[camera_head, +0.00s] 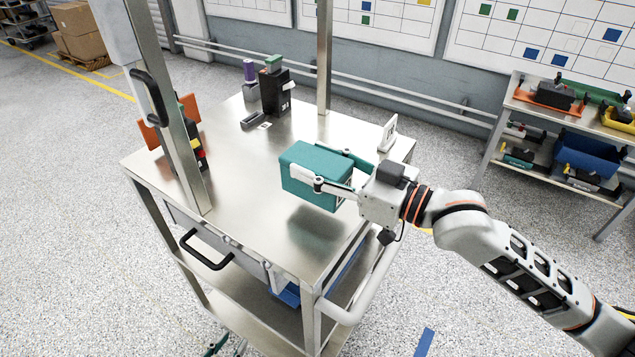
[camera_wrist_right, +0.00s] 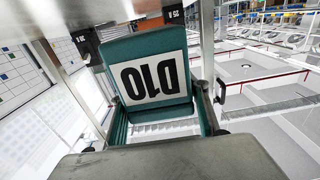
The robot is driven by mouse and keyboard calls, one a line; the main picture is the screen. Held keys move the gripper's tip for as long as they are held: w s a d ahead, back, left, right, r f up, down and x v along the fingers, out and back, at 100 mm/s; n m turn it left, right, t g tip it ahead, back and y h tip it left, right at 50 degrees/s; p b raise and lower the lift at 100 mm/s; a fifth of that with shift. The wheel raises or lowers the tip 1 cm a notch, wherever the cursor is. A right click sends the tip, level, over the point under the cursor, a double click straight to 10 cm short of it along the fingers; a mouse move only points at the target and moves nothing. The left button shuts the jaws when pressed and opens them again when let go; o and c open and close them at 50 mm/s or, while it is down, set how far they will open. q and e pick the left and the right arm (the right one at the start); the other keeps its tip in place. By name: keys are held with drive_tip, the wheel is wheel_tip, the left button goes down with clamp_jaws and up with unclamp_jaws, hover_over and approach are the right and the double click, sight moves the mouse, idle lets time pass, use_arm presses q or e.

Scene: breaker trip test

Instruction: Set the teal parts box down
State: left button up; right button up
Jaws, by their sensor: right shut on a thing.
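The teal parts box (camera_head: 312,172) is over the right part of the steel cart top (camera_head: 250,215). My right gripper (camera_head: 308,161) is shut on it, with one finger along each side. A dim reflection shows on the metal below the box, which looks held a little above the surface. In the right wrist view the box (camera_wrist_right: 150,48) fills the middle, its white D10 label upside down in the picture. My left gripper (camera_head: 227,345) barely shows at the bottom edge of the head view, low beside the cart, its fingertips apart and nothing seen between them.
Black and grey devices (camera_head: 272,92) stand at the back of the cart top. A small white stand (camera_head: 387,133) is at its right corner. Steel posts (camera_head: 165,110) rise from the cart. A shelf with bins (camera_head: 585,160) stands at right. The front of the top is clear.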

wheel_tip(320, 180, down, 4)
drive_tip(key=shift+b, duration=0.3)
drive_tip(key=shift+f, duration=0.15)
drive_tip(key=shift+f, duration=0.1)
drive_tip(key=o, duration=1.3)
drive_tip(key=shift+o, duration=0.2)
drive_tip(key=b+v, duration=0.1)
drive_tip(key=v, duration=1.1)
drive_tip(key=shift+d, duration=0.1)
